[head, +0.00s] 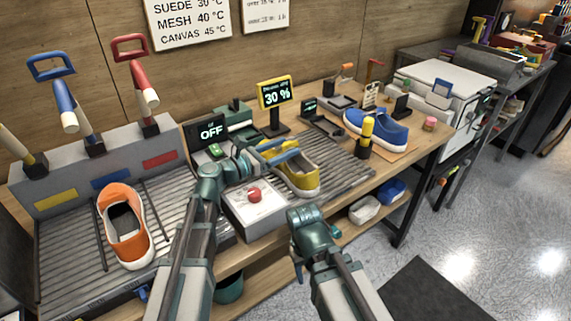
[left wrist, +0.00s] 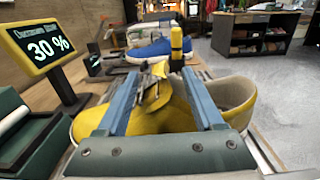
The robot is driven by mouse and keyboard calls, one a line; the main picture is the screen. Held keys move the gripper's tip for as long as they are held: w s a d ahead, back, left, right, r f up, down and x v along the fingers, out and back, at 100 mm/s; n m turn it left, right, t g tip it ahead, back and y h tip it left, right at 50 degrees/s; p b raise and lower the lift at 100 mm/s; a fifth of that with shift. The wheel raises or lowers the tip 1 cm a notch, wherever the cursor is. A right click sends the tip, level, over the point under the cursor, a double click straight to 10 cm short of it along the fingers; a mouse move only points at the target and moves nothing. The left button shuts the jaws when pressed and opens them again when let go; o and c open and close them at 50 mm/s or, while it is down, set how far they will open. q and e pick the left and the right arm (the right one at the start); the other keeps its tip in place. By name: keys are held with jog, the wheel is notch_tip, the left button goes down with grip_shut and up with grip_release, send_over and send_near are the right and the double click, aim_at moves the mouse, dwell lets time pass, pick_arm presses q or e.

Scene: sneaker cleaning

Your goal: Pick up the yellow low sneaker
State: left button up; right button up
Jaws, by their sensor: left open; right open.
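The yellow low sneaker (head: 303,181) sits on the ribbed grey rack at the middle of the bench, right of the box with the red button. My left gripper (head: 285,151) is open over the sneaker, its blue fingers partly covering it. In the left wrist view, the sneaker (left wrist: 172,116) fills the space between and beyond the two fingers (left wrist: 160,98); I cannot tell whether they touch it. My right gripper (head: 314,240) is low in front of the bench, away from the sneaker. Its fingers are mostly hidden.
An orange sneaker (head: 126,226) lies on the left rack. A red-button box (head: 254,197) and a 30 % sign (head: 275,93) flank the yellow sneaker. A blue sneaker (head: 376,129) and a yellow-and-black bottle (head: 365,139) stand to the right. The floor (head: 470,220) at right is clear.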

aim_at(296, 143)
pick_arm(q)
jog(key=x, duration=0.4)
jog(key=shift+w+d, duration=0.2)
jog(key=shift+d, duration=0.1)
grip_shut()
dwell(1.1)
